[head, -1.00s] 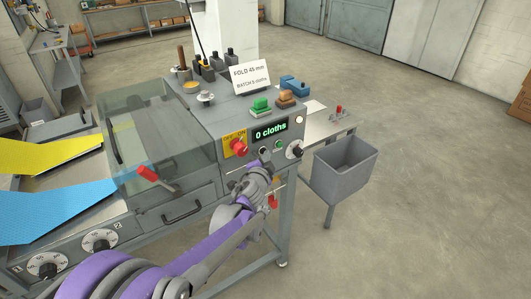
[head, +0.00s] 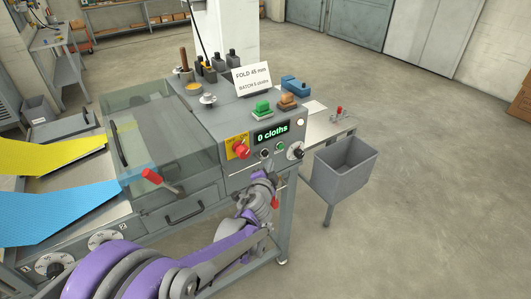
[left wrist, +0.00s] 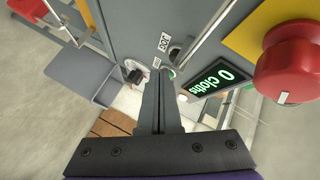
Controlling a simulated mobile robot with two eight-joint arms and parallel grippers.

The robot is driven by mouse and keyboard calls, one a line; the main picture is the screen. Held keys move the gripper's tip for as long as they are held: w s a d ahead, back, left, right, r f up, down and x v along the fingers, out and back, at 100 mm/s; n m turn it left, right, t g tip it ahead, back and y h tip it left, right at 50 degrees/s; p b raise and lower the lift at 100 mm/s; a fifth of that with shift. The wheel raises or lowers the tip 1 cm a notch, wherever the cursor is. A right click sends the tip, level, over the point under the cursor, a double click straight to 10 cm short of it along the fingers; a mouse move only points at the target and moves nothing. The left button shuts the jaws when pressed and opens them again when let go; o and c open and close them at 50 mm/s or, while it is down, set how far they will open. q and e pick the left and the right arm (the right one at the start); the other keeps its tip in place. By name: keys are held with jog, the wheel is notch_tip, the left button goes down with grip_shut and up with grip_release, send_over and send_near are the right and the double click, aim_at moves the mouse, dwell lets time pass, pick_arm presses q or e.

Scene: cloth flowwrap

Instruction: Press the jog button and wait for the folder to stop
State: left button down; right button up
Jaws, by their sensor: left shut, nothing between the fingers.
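In the head view the left gripper (head: 262,177) is below the button row, apart from the jog button. The folder (head: 165,130) has a clear cover; a blue cloth (head: 70,210) runs under it. My right gripper is out of view.
A red emergency stop (head: 241,150) on yellow sits left of the jog button; a black knob (head: 296,151) is at the right. A red-handled lever (head: 155,177) stands before the cover. A grey bin (head: 345,165) is right of the machine, with open floor beyond.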

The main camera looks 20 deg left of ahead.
pick_arm(q)
jog(key=s+d+p, duration=0.1)
jog(key=s+d, duration=0.1)
jog(key=d, duration=0.1)
jog(key=shift+d+r+p, duration=0.1)
jog(key=shift+d+p, duration=0.05)
jog(key=shift+p, duration=0.2)
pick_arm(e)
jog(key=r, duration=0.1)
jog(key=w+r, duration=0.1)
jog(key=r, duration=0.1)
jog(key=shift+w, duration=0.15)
pick_arm(q)
jog(key=s+a+f+n+g, duration=0.15)
jog(key=s+n+g, duration=0.25)
jog(key=s, duration=0.7)
jog(key=s+a+n+g, duration=0.3)
jog(key=s+n, duration=0.1)
jog(key=s, duration=0.7)
jog(key=s+d+f+n+g+h, duration=0.1)
jog(key=s+d, duration=0.1)
jog(key=s, duration=0.3)
jog(key=s+d+f+n+g+h, duration=0.1)
jog(key=s, duration=0.4)
jog(key=shift+s+d+f+g, duration=0.2)
jog(key=shift+d+f+g, duration=0.1)
jog(key=shift+d+f, duration=0.1)
dwell(2.1)
